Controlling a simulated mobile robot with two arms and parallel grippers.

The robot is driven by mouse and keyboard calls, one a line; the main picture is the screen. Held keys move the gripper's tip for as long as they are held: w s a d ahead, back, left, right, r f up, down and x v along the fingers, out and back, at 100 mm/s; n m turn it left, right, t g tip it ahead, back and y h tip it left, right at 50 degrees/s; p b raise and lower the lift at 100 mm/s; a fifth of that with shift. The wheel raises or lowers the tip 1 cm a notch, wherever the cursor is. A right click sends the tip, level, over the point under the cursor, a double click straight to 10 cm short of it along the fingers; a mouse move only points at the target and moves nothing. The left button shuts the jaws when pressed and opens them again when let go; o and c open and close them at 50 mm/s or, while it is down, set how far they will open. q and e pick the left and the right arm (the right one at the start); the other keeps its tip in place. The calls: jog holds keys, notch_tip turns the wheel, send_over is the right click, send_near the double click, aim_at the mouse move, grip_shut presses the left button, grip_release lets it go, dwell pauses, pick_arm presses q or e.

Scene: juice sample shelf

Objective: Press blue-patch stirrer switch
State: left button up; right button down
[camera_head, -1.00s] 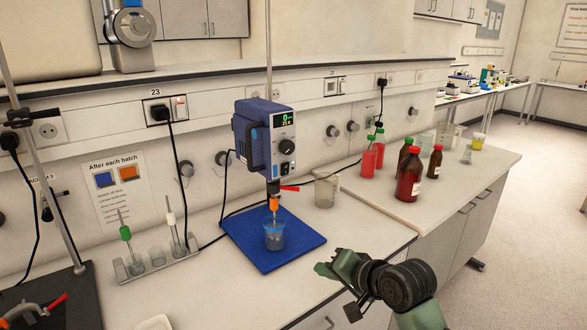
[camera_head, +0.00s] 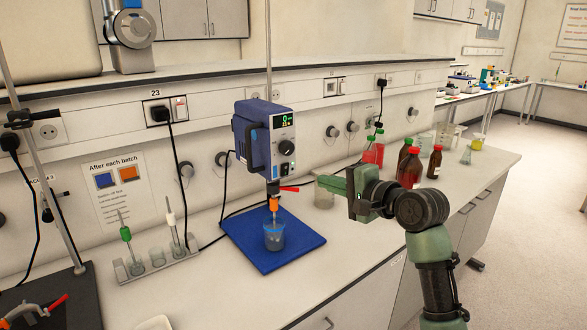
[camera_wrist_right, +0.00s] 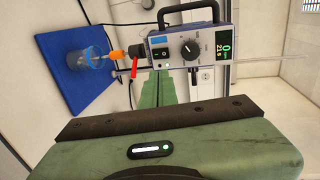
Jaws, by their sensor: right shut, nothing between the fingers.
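The stirrer (camera_head: 265,140) has a dark blue body, a lit display reading 0, and a black knob. It hangs on a rod above a beaker (camera_head: 274,236) on a blue plate (camera_head: 262,262). In the right wrist view its front panel (camera_wrist_right: 205,48) shows a small blue patch (camera_wrist_right: 158,40) beside a dark rocker switch (camera_wrist_right: 159,54) with a green mark. My right gripper (camera_head: 333,182) is right of the stirrer and apart from it. Its green fingers (camera_wrist_right: 158,90) are shut and empty, pointing toward the panel. My left gripper does not show.
A glass beaker (camera_head: 323,194) stands behind my right gripper. Red bottles (camera_head: 409,168) stand on the bench to the right. A tube rack (camera_head: 160,262) is left of the plate. A red lever (camera_head: 289,188) sticks out below the stirrer.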

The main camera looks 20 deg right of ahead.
aim_at(286, 165)
jog(key=p+x, duration=0.1)
jog(key=x, duration=0.3)
jog(key=p+x, duration=0.1)
jog(key=x, duration=0.3)
jog(key=r+p+x, duration=0.1)
jog(key=p+x, duration=0.1)
jog(key=x, duration=0.3)
jog(key=shift+r, duration=0.1)
jog(key=shift+w+r, duration=0.1)
jog(key=shift+w+a+r+p, duration=0.1)
jog(key=shift+w+r+p, duration=0.1)
jog(key=shift+p, duration=0.3)
jog(key=shift+f, duration=0.15)
